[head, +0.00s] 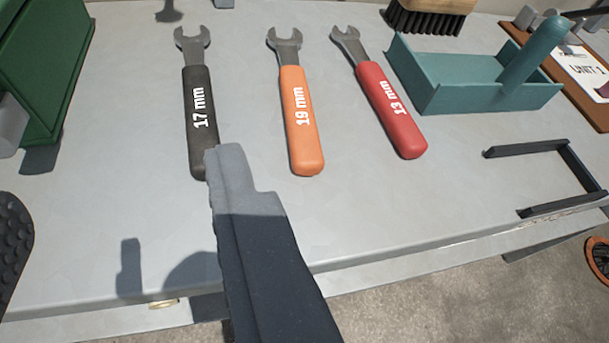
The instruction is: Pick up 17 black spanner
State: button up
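The black 17 mm spanner (198,110) lies on the grey worktop at the left of the row, its open jaw pointing away from me and its handle toward me. A dark, stepped finger of my gripper (232,170) reaches up from the bottom. Its pale tip overlaps the near right corner of the black handle in the picture; I cannot tell whether they touch. I cannot make out a second finger, so the opening is not clear. Right of it lie the orange 19 mm spanner (299,115) and the red 13 mm spanner (388,105).
A green box (45,55) stands at the left, and a dark dotted item (14,250) shows at the left edge. A teal tray (480,85), a brush (425,18), a clipboard (580,75) and a black bracket (535,150) are at the right. The worktop's front edge runs below.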

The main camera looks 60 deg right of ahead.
notch_tip(320, 180, down, 4)
jog(key=s+d, duration=0.2)
jog(key=b, duration=0.2)
send_near(200, 125)
jog(key=w, duration=0.1)
jog(key=w+d, duration=0.1)
jog(key=w, duration=0.1)
jog(key=shift+w+d+f+m, duration=0.15)
jog(key=shift+d+f+m, duration=0.1)
jog(key=shift+f+m, duration=0.1)
jog(key=b+x, duration=0.1)
jog(key=x, duration=0.3)
jog(key=shift+w+f+b, duration=0.1)
jog(key=shift+f+b, duration=0.25)
jog(key=shift+f, duration=0.15)
jog(key=shift+w+d+h, duration=0.2)
jog(key=shift+w+h, duration=0.1)
grip_shut()
